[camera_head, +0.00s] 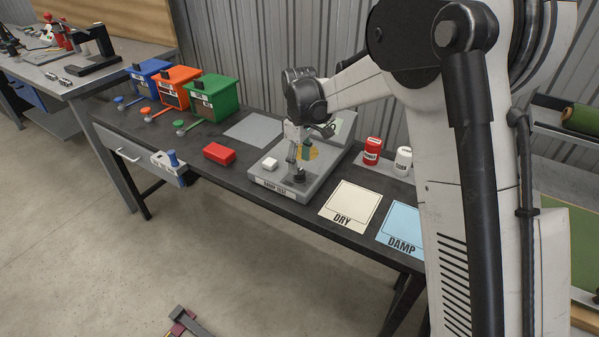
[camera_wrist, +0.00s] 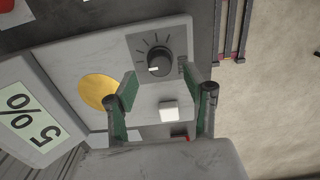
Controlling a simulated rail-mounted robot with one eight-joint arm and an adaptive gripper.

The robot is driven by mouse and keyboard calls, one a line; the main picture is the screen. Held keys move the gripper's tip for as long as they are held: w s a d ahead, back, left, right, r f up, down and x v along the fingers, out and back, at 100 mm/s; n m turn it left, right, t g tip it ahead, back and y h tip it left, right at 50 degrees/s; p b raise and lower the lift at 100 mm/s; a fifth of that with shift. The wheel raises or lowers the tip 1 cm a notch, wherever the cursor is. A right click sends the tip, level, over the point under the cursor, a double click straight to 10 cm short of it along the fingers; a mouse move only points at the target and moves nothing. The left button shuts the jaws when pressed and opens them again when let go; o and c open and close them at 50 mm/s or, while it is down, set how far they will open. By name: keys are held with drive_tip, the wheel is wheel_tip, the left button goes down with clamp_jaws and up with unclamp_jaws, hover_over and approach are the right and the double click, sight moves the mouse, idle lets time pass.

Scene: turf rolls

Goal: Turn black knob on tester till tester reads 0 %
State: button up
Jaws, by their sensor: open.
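The grey tester (camera_head: 318,182) stands on the bench, its front labelled like "DAMP TEST"; its plate also shows in the wrist view (camera_wrist: 75,62). The round black knob (camera_wrist: 158,62) has a white pointer mark and tick marks around it. The tester's screen (camera_wrist: 28,124) reads 5 %, turned in the picture. My gripper (camera_wrist: 169,84) is open, with green-padded fingers spread apart and nothing between them. The knob appears just beyond the fingertips, and no finger visibly touches it. In the head view my gripper (camera_head: 300,158) points down over the knob (camera_head: 298,174).
On the tester are a white block (camera_head: 270,163) and a yellow disc (camera_wrist: 98,91). Nearby are a red block (camera_head: 219,153), a cream DRY card (camera_head: 350,205), a blue DAMP card (camera_head: 403,231), and red (camera_head: 372,150) and white (camera_head: 403,161) containers. Coloured bins stand left.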

sight(300, 171)
drive_tip(key=shift+f, duration=2.15)
drive_tip(key=c, duration=1.1)
